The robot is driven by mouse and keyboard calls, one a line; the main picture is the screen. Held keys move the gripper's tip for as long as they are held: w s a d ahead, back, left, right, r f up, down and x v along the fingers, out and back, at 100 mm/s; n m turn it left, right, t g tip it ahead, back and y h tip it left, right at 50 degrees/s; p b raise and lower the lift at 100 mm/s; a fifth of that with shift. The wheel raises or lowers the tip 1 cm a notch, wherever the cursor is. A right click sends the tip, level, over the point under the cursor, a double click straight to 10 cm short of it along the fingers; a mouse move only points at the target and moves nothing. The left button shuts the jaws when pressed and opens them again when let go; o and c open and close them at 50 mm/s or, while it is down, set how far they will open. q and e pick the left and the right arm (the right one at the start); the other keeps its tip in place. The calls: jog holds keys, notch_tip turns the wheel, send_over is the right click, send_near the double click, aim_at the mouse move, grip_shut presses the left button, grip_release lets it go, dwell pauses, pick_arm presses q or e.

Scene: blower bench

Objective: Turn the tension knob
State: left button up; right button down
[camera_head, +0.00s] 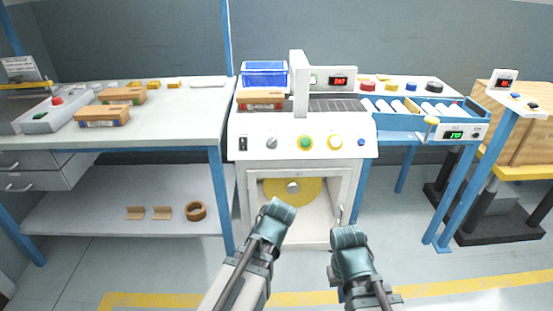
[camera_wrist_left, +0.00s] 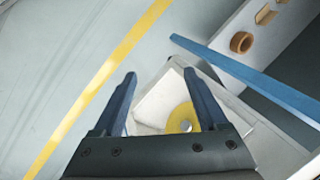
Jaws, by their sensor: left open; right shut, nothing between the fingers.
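A dark grey dial knob (camera_head: 271,142) sits on the white sloped front panel (camera_head: 320,148) of the machine, left of a green button and a yellow-ringed button. No readable label shows which control is the tension knob. Below, a yellow disc (camera_head: 270,191) with a silver hub (camera_head: 293,187) sits in the open cabinet; the disc also shows in the left wrist view (camera_wrist_left: 178,122). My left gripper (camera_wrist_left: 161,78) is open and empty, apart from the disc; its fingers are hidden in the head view. My right gripper (camera_head: 340,213) is shut and empty, before the cabinet's lower right, below the panel.
A roller conveyor (camera_head: 420,105) and a blue post stand (camera_head: 465,185) are right. The floor before the machine is clear, with a yellow line (camera_head: 160,299).

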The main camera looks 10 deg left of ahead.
pick_arm(q)
jog(key=w+a+r+m+t+y, duration=0.2)
jog(key=w+a+m+y, duration=0.1)
jog(key=w+m, duration=0.15)
jog(key=m+t+y, duration=0.3)
jog(key=m+t, duration=0.8)
jog(key=m, duration=0.6)
send_near(272, 144)
jog(key=shift+n, duration=0.35)
jog(key=x, duration=0.9)
jog(key=shift+w+d+f+b, duration=0.15)
jog(key=shift+f+b, duration=0.05)
jog(key=shift+b, duration=0.15)
grip_shut()
